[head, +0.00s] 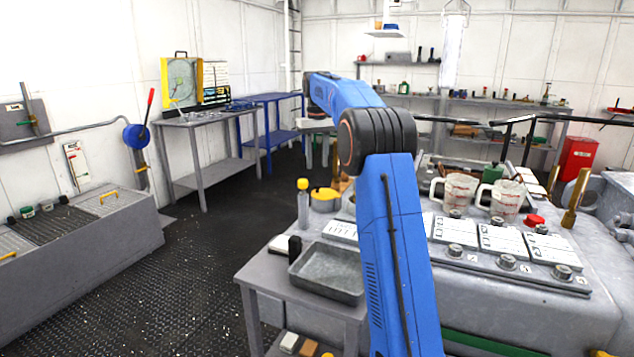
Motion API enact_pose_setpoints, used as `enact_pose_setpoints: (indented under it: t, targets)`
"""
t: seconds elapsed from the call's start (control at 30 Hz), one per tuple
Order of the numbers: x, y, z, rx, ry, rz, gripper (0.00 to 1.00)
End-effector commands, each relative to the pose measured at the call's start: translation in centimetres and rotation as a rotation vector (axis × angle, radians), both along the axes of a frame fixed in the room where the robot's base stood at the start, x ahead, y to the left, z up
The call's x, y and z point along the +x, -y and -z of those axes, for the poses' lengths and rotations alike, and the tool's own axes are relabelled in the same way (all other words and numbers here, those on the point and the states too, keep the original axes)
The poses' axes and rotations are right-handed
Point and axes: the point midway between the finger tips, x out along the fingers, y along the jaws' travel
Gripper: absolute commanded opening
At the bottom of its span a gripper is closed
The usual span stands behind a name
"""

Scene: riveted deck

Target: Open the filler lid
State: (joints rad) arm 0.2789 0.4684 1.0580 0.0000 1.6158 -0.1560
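Several round metal caps stand in rows on the grey machine top (530,310) at the right, beside white labelled cards. Front caps show at the left (455,250), the middle (507,262) and the right (562,271). They look seated and upright. I cannot tell which of these, if any, is the filler lid, and no lid is clearly seen standing open. My blue arm rises in front of the machine and bends away to the upper left. My gripper is not visible; the far end of the arm is hidden or too small to make out.
Two measuring jugs (460,190) (508,199), a red cap (534,221) and brass uprights (575,198) stand on the machine top. A grey tray (326,273) lies on a side table (262,277). A grey bench (90,245) is at left. The dark floor (215,240) between is clear.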

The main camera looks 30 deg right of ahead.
Motion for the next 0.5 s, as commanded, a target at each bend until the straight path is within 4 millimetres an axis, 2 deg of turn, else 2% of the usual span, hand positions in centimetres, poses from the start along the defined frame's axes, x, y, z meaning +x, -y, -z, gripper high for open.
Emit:
enact_pose_setpoints:
  t: [0.3,0.5]
  targets:
    - [-0.1,0.0,5.4,0.000,-0.001,0.000,0.37]
    - [0.0,0.0,7.5,0.000,-0.001,0.000,0.37]
